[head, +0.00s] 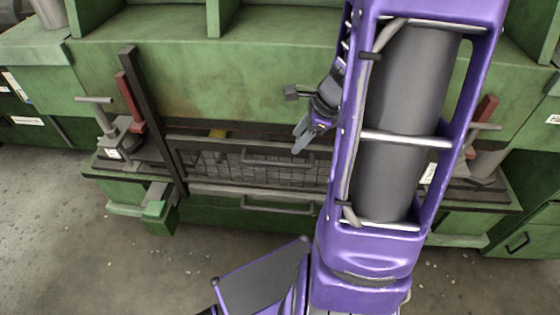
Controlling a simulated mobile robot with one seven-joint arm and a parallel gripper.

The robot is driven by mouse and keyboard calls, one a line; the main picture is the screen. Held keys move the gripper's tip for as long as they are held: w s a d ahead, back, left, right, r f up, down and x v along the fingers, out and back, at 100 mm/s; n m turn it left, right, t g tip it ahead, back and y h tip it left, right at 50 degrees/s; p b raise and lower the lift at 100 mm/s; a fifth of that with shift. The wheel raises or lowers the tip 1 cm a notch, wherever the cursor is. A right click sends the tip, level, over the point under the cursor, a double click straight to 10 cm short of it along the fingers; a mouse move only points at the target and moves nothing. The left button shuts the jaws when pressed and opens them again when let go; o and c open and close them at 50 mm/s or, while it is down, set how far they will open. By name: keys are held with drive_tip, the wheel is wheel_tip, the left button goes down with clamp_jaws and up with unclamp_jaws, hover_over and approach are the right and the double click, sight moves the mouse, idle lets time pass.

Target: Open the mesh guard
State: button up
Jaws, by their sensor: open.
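The mesh guard (215,174) is a dark wire-mesh panel in a grey frame, set low across the front of the green machine. My gripper (298,138) is open and empty. In the picture it appears just above the upper handle, near its right end; I cannot tell the gap in depth. My purple arm hides the right part of the guard.
The green machine (170,60) fills the back. A dark upright post (155,120) and a red lever (131,102) stand left of the guard. Another red lever (486,108) stands right of my arm. Grey concrete floor (60,230) lies open in front.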

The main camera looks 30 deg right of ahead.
sight(279, 163)
drive_tip(key=b+x, duration=0.3)
drive_tip(key=x, duration=0.9)
drive_tip(key=shift+w+f, duration=0.1)
drive_tip(key=shift+f, duration=0.05)
clamp_jaws()
idle(0.9)
